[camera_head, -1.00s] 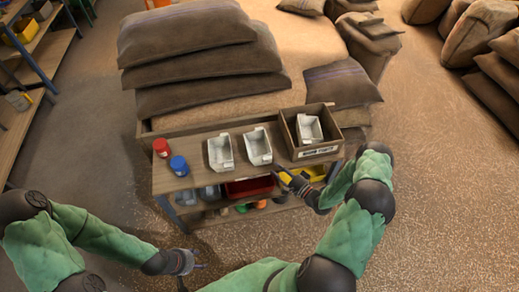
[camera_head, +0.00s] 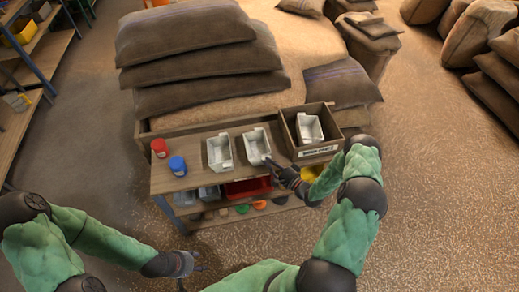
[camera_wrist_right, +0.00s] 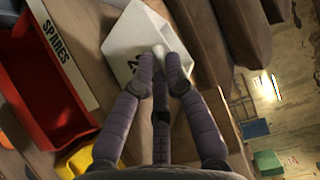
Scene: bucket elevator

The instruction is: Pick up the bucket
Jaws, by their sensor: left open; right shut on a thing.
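A white bucket (camera_head: 256,141) stands on the table near its front edge, left of the wooden box. My right gripper (camera_head: 270,163) is at its front lip, shut on it; in the right wrist view the fingers (camera_wrist_right: 163,68) pinch the lip of the white bucket (camera_wrist_right: 127,38), which carries a dark mark. The bucket appears to be still on the tabletop, though its base is hard to see. A second white bucket (camera_head: 219,152) stands to its left and a third (camera_head: 309,127) is inside the wooden box. My left gripper (camera_head: 195,264) is open and empty, low in front of the table.
The table (camera_head: 205,180) also holds a red jar (camera_head: 160,148) and a blue jar (camera_head: 178,166). The wooden box (camera_head: 288,130) is close on the right. Red (camera_head: 248,187) and yellow (camera_head: 312,173) bins are below. Sacks (camera_head: 200,90) lie behind; the floor in front is clear.

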